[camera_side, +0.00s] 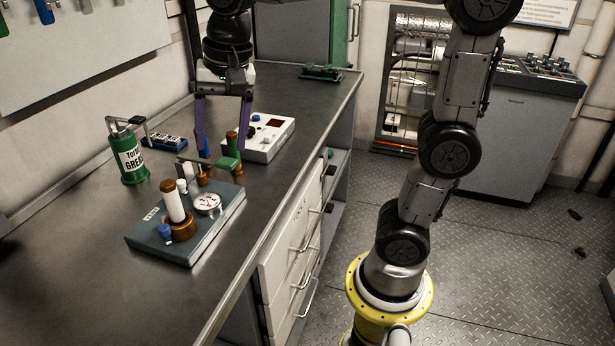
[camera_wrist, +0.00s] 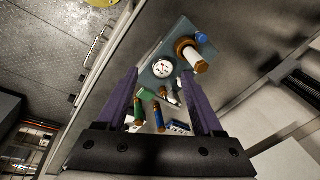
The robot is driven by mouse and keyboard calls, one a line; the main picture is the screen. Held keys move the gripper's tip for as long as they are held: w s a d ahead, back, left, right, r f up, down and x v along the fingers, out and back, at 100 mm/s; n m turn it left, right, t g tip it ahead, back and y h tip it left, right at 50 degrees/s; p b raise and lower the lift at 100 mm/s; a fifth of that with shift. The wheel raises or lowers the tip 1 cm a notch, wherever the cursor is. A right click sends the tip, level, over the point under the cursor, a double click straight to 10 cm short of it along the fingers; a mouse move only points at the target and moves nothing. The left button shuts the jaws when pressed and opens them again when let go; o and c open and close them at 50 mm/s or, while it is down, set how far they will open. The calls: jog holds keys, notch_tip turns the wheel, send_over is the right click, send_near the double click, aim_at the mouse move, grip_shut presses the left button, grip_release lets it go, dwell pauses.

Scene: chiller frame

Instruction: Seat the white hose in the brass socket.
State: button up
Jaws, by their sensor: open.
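The white hose (camera_side: 174,206) is a short white cylinder with a brown cap. It stands in the brass socket (camera_side: 185,230), a wide ring on the near part of a grey-blue block (camera_side: 172,253). How deep it sits cannot be told. The wrist view shows the white hose (camera_wrist: 193,57) and the brass socket (camera_wrist: 183,44) at the upper right, beyond the fingertips. My gripper (camera_side: 221,153) has two purple fingers, spread apart with no hose held. It is behind the white hose, around the blue and green pieces. In the wrist view, my gripper (camera_wrist: 159,72) is open.
A round white gauge (camera_side: 207,203) and a small blue knob (camera_side: 165,233) are on the block. A green piece (camera_side: 230,158) and a blue piece (camera_side: 204,150) stand near the fingers. A white box (camera_side: 265,137) is behind, a green grease can (camera_side: 127,155) left. The front bench is clear.

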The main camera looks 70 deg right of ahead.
jog(key=s+d+f+n+t, duration=0.1)
jog(key=s+f+n, duration=0.2)
jog(key=s+n, duration=0.2)
jog(key=s+d+f+n+t, duration=0.1)
jog(key=s+f+n, duration=0.3)
jog(key=s, duration=0.5)
jog(key=shift+s+d+n+t, duration=0.15)
jog(key=shift+s+n+t, duration=0.35)
jog(key=shift+n, duration=0.6)
